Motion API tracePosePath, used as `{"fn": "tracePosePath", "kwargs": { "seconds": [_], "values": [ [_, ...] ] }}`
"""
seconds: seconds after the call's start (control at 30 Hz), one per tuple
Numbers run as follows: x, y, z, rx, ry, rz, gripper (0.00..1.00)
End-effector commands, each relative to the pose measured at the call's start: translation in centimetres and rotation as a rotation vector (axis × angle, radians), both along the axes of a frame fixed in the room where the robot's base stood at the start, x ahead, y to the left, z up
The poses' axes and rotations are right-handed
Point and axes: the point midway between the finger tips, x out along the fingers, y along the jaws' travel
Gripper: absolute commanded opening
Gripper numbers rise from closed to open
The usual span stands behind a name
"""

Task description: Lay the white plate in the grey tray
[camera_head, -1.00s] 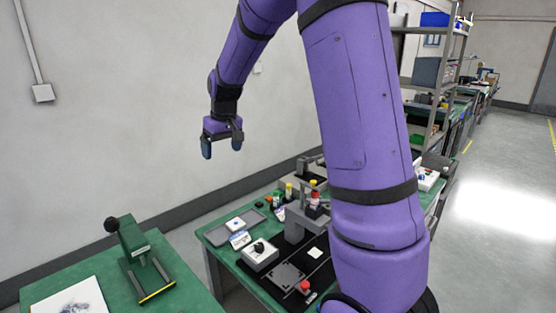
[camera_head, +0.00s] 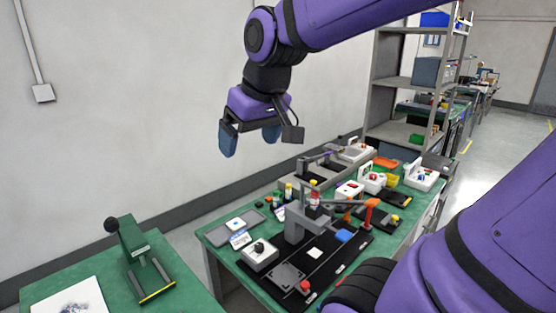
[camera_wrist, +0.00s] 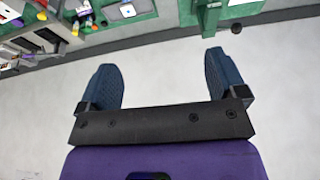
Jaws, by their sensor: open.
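My gripper (camera_head: 249,141) is open and empty, high above the green bench, with its two blue fingers apart. The wrist view shows the same open gripper (camera_wrist: 160,68) with nothing between its fingers. A small white square plate (camera_head: 315,253) lies on the black mat, right of a grey clamp stand; it looks like the white plate. The flat grey tray (camera_head: 252,217) lies on the bench's left part, below my gripper in the picture. A small white piece with a blue mark (camera_head: 236,223) lies in the tray. The tray also shows at the top of the wrist view (camera_wrist: 146,7).
A grey stand (camera_head: 297,225) rises from the black mat (camera_head: 328,268). A white box with a black knob (camera_head: 260,256) stands between tray and mat. Bottles, an orange arm-like fixture (camera_head: 369,212) and white boxes crowd behind. A green press (camera_head: 140,258) stands on the left bench.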

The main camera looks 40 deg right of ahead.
Motion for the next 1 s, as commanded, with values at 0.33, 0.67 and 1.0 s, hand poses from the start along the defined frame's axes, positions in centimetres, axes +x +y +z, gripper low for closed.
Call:
{"fn": "tracePosePath", "kwargs": {
  "seconds": [0.33, 0.67, 1.0],
  "values": [
    [-7.3, 1.1, -0.8, -0.016, -0.066, -0.007, 0.90],
    [-8.7, 1.2, -1.2, -0.020, -0.076, -0.012, 0.90],
    [-8.7, 1.2, -1.2, -0.020, -0.076, -0.012, 0.90]
  ]
}}
